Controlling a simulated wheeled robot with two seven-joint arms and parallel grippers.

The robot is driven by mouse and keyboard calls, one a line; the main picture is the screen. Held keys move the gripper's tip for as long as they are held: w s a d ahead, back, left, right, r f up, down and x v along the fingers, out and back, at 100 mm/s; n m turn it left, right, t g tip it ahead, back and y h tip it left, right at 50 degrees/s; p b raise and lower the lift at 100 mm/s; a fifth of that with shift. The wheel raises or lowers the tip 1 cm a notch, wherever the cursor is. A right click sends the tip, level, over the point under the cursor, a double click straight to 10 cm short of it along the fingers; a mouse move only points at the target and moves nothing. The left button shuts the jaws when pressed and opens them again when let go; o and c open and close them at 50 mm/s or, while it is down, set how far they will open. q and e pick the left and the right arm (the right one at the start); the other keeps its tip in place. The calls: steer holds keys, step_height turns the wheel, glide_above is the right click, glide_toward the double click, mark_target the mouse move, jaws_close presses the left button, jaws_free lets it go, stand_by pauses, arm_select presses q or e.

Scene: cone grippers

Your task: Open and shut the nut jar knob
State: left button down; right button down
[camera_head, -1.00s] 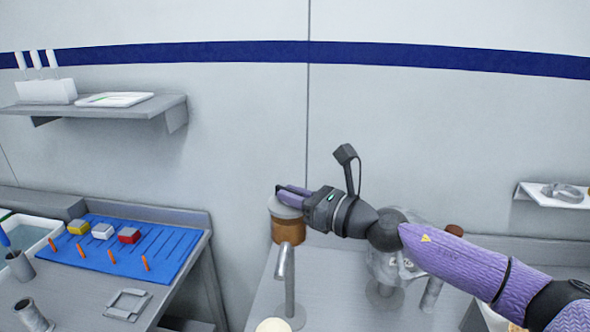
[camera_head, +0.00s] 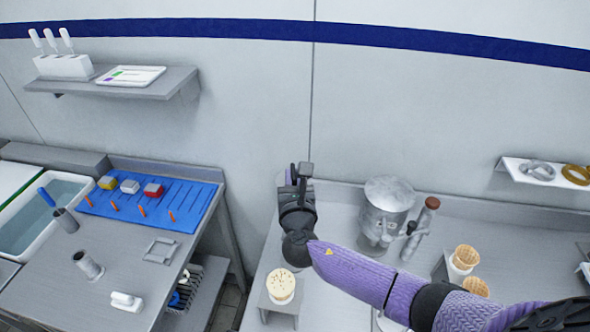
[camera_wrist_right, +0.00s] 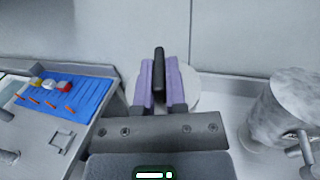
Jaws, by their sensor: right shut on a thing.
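My right gripper (camera_head: 294,176) reaches down over the counter in the head view, its fingers pointing away from me. In the right wrist view, its purple fingers (camera_wrist_right: 159,88) are closed together on the knob, with a dark bar (camera_wrist_right: 159,66) showing between them. The pale round jar lid (camera_wrist_right: 190,94) lies just beneath and around the fingers. The jar's body is hidden behind my right gripper and arm in the head view, so I cannot tell how the lid sits on it. My left gripper is not in view.
A metal canister (camera_head: 386,205) stands right of the gripper, with a brown-topped tool (camera_head: 423,225) beside it. A speckled cream-coloured round item (camera_head: 281,285) sits in front on a stand. Waffle cones (camera_head: 465,256) are at right. A blue mat (camera_head: 150,200) covers part of the left table.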

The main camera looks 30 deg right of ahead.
steer(key=shift+m+g+h, duration=0.4)
steer(key=shift+m+h, duration=0.2)
steer(key=shift+h, duration=0.2)
steer(key=shift+m+h, duration=0.3)
steer(key=c, duration=0.7)
jaws_free()
steer(key=shift+w, duration=0.1)
steer(key=shift+a, duration=0.1)
steer(key=v, duration=1)
steer(key=shift+r+p, duration=0.1)
steer(key=shift+p, duration=0.2)
